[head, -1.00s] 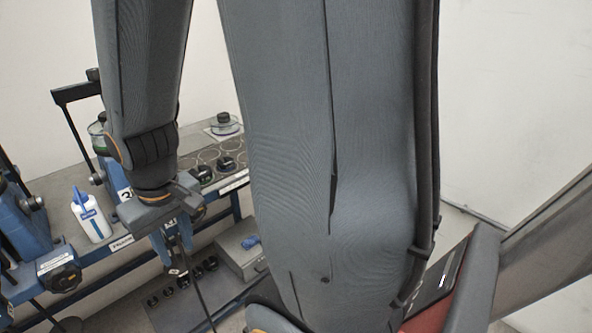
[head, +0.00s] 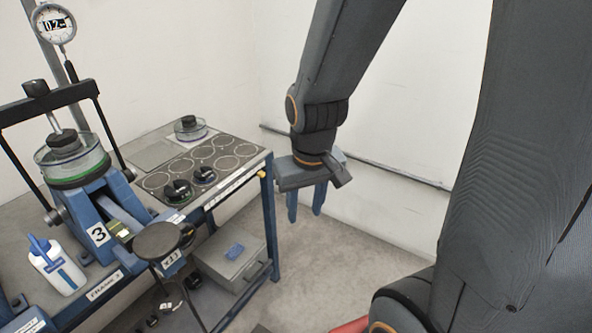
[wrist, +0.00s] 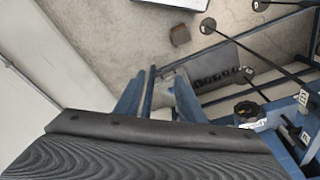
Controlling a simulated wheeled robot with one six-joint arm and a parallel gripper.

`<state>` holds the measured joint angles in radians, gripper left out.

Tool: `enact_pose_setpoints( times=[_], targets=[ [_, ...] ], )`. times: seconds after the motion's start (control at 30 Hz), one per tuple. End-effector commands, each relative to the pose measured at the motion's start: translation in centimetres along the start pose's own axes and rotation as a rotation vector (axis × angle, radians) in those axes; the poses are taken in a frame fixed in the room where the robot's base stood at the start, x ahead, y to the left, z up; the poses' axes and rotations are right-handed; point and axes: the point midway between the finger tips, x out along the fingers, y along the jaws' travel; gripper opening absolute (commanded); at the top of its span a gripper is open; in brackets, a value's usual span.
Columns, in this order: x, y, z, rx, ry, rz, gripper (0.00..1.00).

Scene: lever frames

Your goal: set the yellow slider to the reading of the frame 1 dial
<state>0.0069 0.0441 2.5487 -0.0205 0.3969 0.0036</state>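My gripper (head: 306,203) hangs fingers down at the right of the bench, over the floor and apart from everything. Its two blue fingers are apart with nothing between them; they also show apart in the wrist view (wrist: 157,98). A round dial (head: 54,24) stands at the top left, above the frame with the plate "3" (head: 98,233); its display seems to read about 0.2, small and hard to make out. A small yellowish part (head: 122,230) sits on that frame's lever; I cannot tell if it is the yellow slider. I cannot identify a frame 1 dial.
The bench holds a board of ringed places (head: 220,158) with dark weights (head: 178,190) and a white bottle (head: 60,268). A grey box (head: 232,258) with a blue item stands below. The floor under my gripper is clear.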

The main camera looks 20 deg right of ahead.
Motion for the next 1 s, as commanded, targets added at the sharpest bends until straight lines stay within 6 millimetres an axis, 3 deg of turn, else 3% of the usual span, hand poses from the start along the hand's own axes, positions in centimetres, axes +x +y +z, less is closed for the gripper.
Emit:
enact_pose_setpoints(
  times=[0.13,0.33,0.5,0.6,0.7,1.0],
  targets=[
    [2.4,2.2,-5.1,-0.052,0.111,0.039,0.36],
    [7.1,5.9,-15.6,-0.188,0.374,0.056,0.36],
    [11.1,6.6,-22.2,-0.32,0.597,-0.023,0.36],
    [13.1,6.2,-24.5,-0.387,0.718,-0.106,0.36],
    [14.7,5.5,-25.6,-0.437,0.821,-0.201,0.36],
    [16.3,3.8,-25.5,-0.501,0.985,-0.396,0.36]
  ],
)
